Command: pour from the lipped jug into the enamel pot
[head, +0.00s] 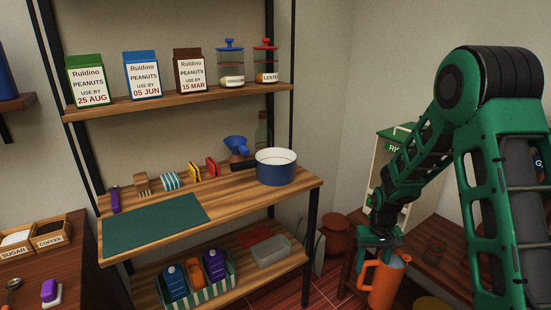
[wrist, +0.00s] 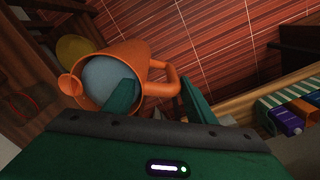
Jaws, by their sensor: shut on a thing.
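The orange lipped jug (head: 384,285) is in my gripper (head: 379,246) at the lower right of the head view, apart from the shelf unit. In the wrist view the jug (wrist: 140,55) shows its open mouth, with the lip at the left and the handle at the right. A grey-blue content fills the inside. My gripper (wrist: 160,98) is shut on the jug at its handle side; the exact contact is partly hidden. The enamel pot (head: 277,170), blue outside and white inside, stands on the middle wooden shelf at its right end. Its dark handle points left.
A blue funnel (head: 236,143) and a bottle stand behind the pot. A green mat (head: 155,224) lies on the shelf's left part. The shelf's right post (head: 311,235) stands between jug and pot. A striped crate (head: 197,290) with several cartons is below.

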